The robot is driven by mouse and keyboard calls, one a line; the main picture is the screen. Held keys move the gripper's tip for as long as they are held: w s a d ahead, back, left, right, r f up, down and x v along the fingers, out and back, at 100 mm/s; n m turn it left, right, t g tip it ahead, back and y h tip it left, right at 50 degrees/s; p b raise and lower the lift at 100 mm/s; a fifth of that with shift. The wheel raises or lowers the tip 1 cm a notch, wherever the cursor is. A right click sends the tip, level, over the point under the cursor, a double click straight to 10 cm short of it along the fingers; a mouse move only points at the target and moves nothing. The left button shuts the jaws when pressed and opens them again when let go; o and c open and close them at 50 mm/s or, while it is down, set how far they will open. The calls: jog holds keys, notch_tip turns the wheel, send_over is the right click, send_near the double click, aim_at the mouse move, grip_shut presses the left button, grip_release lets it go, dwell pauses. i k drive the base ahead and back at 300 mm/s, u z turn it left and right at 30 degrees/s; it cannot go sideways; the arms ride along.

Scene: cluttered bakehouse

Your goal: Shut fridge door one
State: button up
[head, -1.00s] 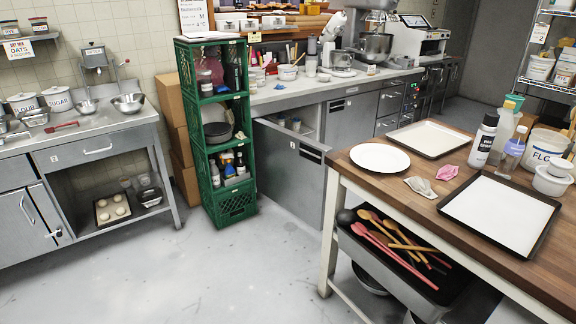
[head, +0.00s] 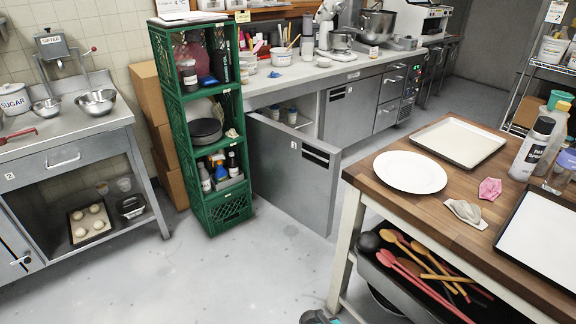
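A grey under-counter fridge door (head: 285,178) stands swung open into the room, with a dark label strip near its top right. Behind it, the fridge opening (head: 307,108) shows a few small containers inside. A second grey fridge door (head: 352,112) to its right sits flush with the counter front. A small dark and teal piece at the bottom edge looks like the tip of my gripper (head: 320,317). It is well in front of the open door, apart from it, and its fingers cannot be made out.
A green crate shelf (head: 229,210) loaded with pans and bottles stands just left of the open door. A wooden-topped table (head: 425,195) with trays and a plate stands at the right. Grey floor (head: 225,275) is clear between them. A steel bench (head: 75,140) stands at the left.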

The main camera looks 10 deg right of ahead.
aim_at(297, 172)
jog(key=z, duration=0.05)
jog(key=i, duration=0.15)
jog(key=z, duration=0.05)
jog(key=k, duration=1.35)
jog(key=u, duration=0.55)
jog(key=i, duration=1.15)
jog(key=u, duration=0.4)
jog(key=i, duration=0.85)
jog(key=u, duration=0.05)
